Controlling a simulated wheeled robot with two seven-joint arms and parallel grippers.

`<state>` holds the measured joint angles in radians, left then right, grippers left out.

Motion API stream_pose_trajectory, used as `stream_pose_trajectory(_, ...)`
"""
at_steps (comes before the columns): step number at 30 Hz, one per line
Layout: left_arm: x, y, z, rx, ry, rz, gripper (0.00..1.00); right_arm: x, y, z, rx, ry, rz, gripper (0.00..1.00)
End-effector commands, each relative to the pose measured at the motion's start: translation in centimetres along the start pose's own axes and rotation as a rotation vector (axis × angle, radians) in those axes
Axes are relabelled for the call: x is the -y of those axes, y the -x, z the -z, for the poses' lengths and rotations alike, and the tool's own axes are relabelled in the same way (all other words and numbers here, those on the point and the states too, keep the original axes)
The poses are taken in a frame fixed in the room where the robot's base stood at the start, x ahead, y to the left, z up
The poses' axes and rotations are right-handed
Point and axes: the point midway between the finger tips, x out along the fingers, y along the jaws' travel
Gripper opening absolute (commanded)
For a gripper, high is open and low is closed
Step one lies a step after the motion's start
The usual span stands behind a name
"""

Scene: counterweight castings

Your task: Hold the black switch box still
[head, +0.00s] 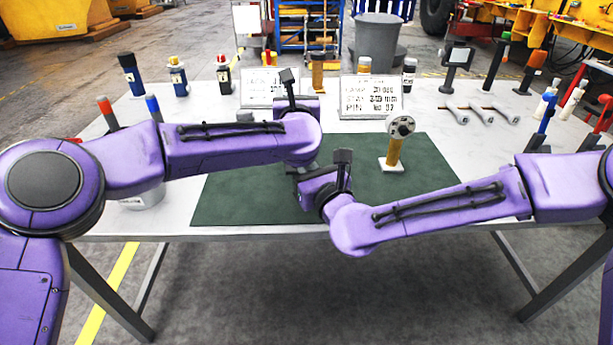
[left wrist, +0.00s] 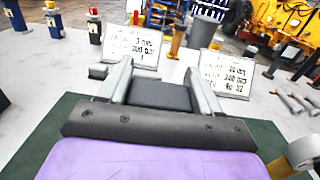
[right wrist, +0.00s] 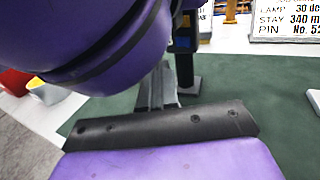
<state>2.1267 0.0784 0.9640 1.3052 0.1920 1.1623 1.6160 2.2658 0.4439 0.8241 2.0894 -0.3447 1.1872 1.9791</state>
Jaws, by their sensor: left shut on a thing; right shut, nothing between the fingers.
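The black switch box (left wrist: 160,97) is between the two grey fingers of my left gripper (left wrist: 160,82) in the left wrist view. The gripper is shut on it, over the green mat (head: 240,196). My right gripper (right wrist: 158,84) is shut and empty, low over the mat, close to that post.
Two printed signs (head: 270,88) (head: 369,97) stand behind the mat. A round-headed yellow post (head: 394,153) stands on the mat's right part. Grey wrenches (head: 480,112) and several handled tools lie or stand to the right. Bottles (head: 178,77) stand back left. The mat's front left is clear.

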Motion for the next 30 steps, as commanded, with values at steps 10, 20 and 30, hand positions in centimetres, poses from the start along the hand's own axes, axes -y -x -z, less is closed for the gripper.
stream_pose_trajectory(10,0.0,0.0,0.1,-0.001,0.0,0.001,0.15,-1.8,5.3,0.0,0.0,0.0,-0.001,0.0)
stream_pose_trajectory(20,0.0,0.0,0.1,-0.001,0.0,0.0,0.15,-1.9,5.5,0.0,0.0,0.001,0.0,0.0)
stream_pose_trajectory(30,0.0,0.0,0.1,-0.001,0.0,0.0,0.94,-1.9,5.5,0.0,0.0,0.001,0.0,0.0)
